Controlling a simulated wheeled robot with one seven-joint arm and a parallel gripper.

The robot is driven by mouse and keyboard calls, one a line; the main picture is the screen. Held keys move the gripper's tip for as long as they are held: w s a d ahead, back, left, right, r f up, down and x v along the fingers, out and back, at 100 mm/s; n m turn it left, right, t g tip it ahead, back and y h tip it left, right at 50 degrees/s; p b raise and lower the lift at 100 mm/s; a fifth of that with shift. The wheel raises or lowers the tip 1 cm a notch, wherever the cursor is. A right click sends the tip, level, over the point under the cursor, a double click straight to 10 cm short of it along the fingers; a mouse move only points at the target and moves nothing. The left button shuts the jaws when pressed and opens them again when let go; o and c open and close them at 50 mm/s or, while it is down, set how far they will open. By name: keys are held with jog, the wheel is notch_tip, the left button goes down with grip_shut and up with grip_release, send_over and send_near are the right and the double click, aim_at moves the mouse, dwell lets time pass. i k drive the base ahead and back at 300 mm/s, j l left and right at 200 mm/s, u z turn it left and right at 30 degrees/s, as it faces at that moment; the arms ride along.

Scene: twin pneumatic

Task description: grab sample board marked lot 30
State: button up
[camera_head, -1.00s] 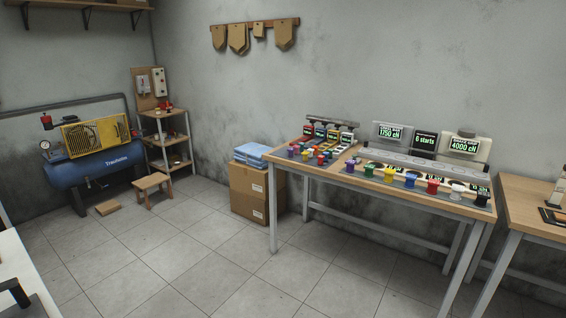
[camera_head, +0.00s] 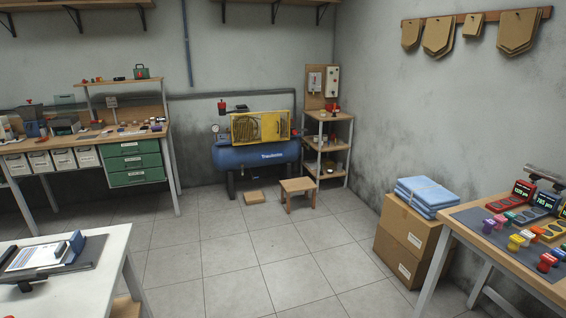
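I cannot pick out a sample board marked lot 30; no such marking is readable. Several brown tag-shaped boards (camera_head: 438,38) hang from a wooden rail (camera_head: 475,17) on the right wall, with no legible lettering. A device with a pale, printed face (camera_head: 38,256) lies on the white table at the lower left, too small to read. My gripper is not in view.
The white table (camera_head: 108,268) is at lower left. A workbench (camera_head: 75,142) with green drawers stands at back left. A blue compressor (camera_head: 258,155), a stool (camera_head: 297,184) and a shelf (camera_head: 328,148) stand at the back. Cardboard boxes (camera_head: 405,238) are at right.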

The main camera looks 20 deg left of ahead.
aim_at(47, 256)
jog(key=i+j+u, duration=0.1)
jog(key=i+u, duration=0.6)
jog(key=u, duration=0.25)
jog(key=i+l+u, duration=0.15)
jog(key=i+u, duration=0.15)
jog(key=u, duration=0.15)
jog(key=i+l+u, duration=0.25)
jog(key=u, duration=0.25)
jog(key=i+l+u, duration=0.15)
jog(key=i+u, duration=0.2)
jog(key=u, duration=0.15)
jog(key=i+l+u, duration=0.3)
jog(key=u, duration=0.15)
jog(key=i+l+u, duration=0.3)
jog(key=l+u, duration=0.2)
jog(key=i+l+u, duration=0.2)
jog(key=l+u, duration=0.3)
jog(key=j, duration=0.1)
